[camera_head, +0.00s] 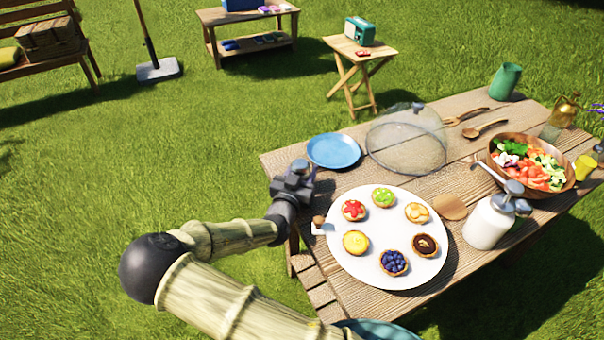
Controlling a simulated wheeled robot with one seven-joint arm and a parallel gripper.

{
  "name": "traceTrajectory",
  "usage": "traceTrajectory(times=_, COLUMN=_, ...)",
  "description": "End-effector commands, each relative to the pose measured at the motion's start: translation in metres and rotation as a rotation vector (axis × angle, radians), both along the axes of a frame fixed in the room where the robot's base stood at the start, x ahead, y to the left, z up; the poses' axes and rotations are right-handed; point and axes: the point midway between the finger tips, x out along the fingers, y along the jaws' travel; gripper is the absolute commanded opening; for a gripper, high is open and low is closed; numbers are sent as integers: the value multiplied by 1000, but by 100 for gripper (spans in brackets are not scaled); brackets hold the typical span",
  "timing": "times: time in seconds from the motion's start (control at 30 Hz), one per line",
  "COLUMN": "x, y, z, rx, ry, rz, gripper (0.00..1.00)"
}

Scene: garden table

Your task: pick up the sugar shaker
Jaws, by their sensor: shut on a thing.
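My gripper (303,174) is at the near left edge of the wooden table, just left of the blue plate and above the white platter's left side. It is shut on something. Only a small greyish bit shows at the jaws; it appears to be the sugar shaker, but the gripper hides most of it. I cannot tell whether it touches the table. A white canister with a silver head and spout (488,224) stands apart on the right of the table; it looks more like a cream dispenser than a shaker.
A white platter (376,225) with several tarts lies right of my gripper. A blue plate (333,151) and a clear mesh dome (408,140) are behind it. A salad bowl (569,187), wooden spoons (484,129) and a green pitcher (505,80) are farther right.

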Motion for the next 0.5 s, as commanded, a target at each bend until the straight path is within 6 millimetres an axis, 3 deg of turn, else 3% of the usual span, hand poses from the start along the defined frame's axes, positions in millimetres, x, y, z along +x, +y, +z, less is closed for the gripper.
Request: traceTrajectory(times=0.5, x=0, y=0, z=85, rx=4, ry=-2, rz=0, gripper=20)
